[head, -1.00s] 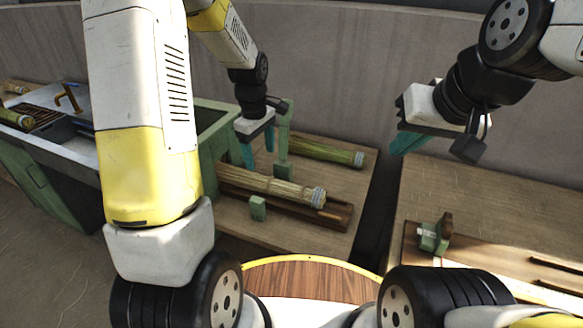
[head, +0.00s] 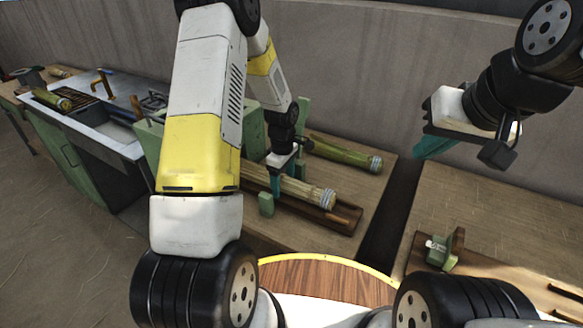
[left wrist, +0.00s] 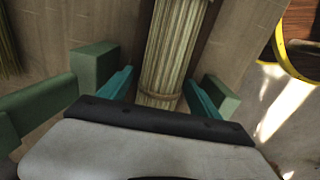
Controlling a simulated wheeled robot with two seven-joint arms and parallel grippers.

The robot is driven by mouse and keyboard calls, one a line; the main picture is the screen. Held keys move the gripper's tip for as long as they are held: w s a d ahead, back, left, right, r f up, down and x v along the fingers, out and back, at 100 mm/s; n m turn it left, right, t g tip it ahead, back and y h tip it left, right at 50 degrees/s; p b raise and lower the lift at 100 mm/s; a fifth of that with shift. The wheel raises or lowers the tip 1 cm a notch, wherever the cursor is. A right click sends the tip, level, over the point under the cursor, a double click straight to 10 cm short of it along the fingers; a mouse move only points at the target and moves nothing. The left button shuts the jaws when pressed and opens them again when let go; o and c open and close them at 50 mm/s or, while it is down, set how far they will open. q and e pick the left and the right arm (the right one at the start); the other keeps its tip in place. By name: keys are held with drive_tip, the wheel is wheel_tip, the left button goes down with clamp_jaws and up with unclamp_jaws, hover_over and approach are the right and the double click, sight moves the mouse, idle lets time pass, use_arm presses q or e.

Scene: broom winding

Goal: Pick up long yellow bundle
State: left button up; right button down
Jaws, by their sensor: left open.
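The long yellow bundle (head: 308,191), pale straw bound with grey cord at its near end, lies along a dark wooden cradle on the left table. My left gripper (head: 276,186) is open, pointing down over the bundle. In the left wrist view the bundle (left wrist: 176,50) runs between the teal fingers (left wrist: 158,90), one on each side, with gaps visible. Part of the bundle is hidden by my left arm and gripper in the head view. My right gripper (head: 434,146) hangs above the right table, away from the bundle; its finger gap is unclear.
A greener bundle (head: 345,152) lies behind, parallel to the yellow one. Green posts (head: 266,204) stand beside the cradle (head: 342,219). A dark gap separates the left table from the right table (head: 480,205). A sink counter (head: 118,138) is at far left.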

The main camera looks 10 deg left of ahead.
use_arm(q)
drive_tip(key=c, duration=1.5)
drive_tip(key=shift+r, duration=0.15)
